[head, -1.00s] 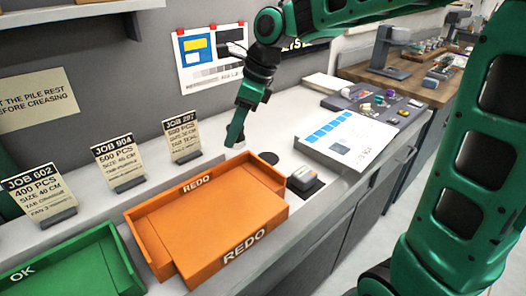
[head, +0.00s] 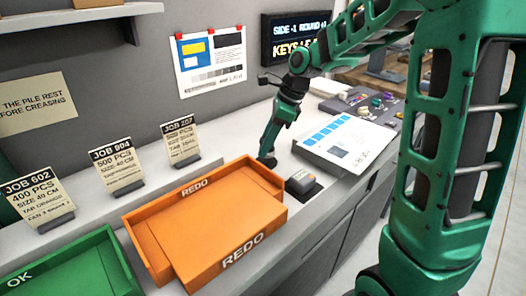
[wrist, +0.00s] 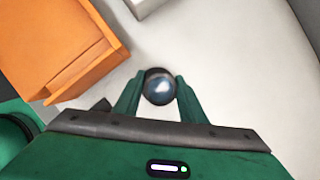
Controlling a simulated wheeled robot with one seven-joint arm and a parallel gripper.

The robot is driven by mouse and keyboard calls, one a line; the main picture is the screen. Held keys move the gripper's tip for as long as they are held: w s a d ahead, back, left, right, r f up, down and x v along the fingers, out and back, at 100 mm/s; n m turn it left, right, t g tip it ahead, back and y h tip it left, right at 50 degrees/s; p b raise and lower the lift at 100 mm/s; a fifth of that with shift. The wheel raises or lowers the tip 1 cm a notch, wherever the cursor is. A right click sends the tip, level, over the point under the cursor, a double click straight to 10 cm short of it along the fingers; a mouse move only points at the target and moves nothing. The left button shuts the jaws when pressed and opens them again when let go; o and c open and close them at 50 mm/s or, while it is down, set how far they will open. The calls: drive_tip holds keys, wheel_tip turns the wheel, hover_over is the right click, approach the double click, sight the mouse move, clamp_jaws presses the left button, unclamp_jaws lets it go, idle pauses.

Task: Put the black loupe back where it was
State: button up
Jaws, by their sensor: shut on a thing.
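The black loupe (wrist: 159,87) is a small dark round piece with a glassy, bluish lens in the wrist view. My gripper (wrist: 158,98) is shut on it, with one green finger on each side. In the head view my gripper (head: 267,160) points down at the pale counter (head: 310,150), just behind the right end of the orange REDO tray (head: 235,215). The loupe is hard to make out there, and I cannot tell whether it touches the counter.
Job cards (head: 181,140) stand along the wall, and a green OK tray (head: 75,265) is at the left.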

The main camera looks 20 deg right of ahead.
drive_tip(key=shift+f, duration=1.5)
drive_tip(key=o, duration=1.3)
drive_tip(key=v, duration=1.2)
drive_tip(key=s+d+f+n+h, duration=0.1)
drive_tip(key=s+d+n, duration=0.3)
drive_tip(key=s, duration=0.6)
drive_tip(key=s+d+f+n+g+h, duration=0.1)
drive_tip(key=s+d+f+n, duration=0.3)
drive_tip(key=s, duration=0.6)
drive_tip(key=s+d+f+n+g+h, duration=0.1)
drive_tip(key=s+d+f+n+h, duration=0.1)
drive_tip(key=s+n, duration=0.6)
drive_tip(key=shift+s+d+f, duration=0.35)
drive_tip(key=shift+s+d, duration=0.35)
drive_tip(key=shift+s+d+f, duration=0.35)
drive_tip(key=shift+s+d, duration=0.3)
drive_tip(key=shift+s, duration=0.05)
